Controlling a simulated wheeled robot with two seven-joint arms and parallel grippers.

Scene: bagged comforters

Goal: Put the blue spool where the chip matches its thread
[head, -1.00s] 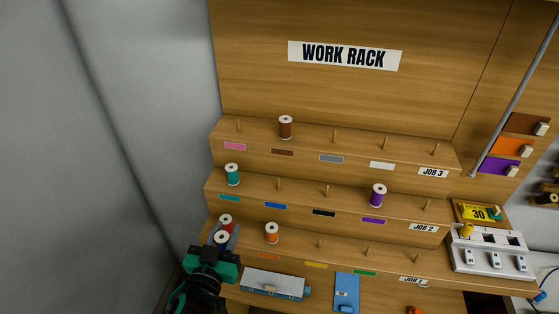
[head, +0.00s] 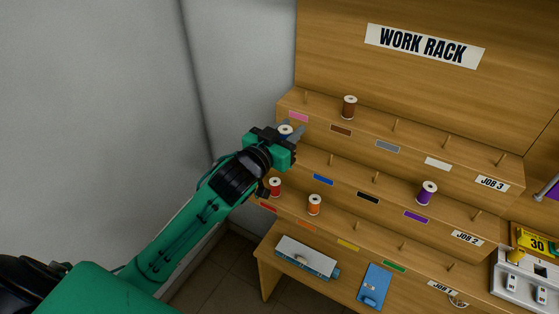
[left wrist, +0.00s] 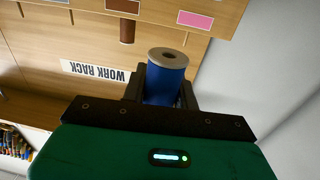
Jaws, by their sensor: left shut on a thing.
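My left gripper (head: 292,132) is shut on the blue spool (left wrist: 166,82), which fills the space between the fingers in the left wrist view. In the head view only the spool's pale top (head: 285,130) shows clearly, in front of the rack's left end. The blue chip (head: 323,180) is on the middle tier, with a bare peg (head: 331,160) above it. The gripper and spool are up and left of that peg, apart from it. My right gripper is not in view.
A red spool (head: 275,187) and an orange spool (head: 314,204) stand on the bottom tier. A purple spool (head: 427,192) stands on the middle tier and a brown spool (head: 349,106) on the top one. A grey wall (head: 90,100) is close on the left.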

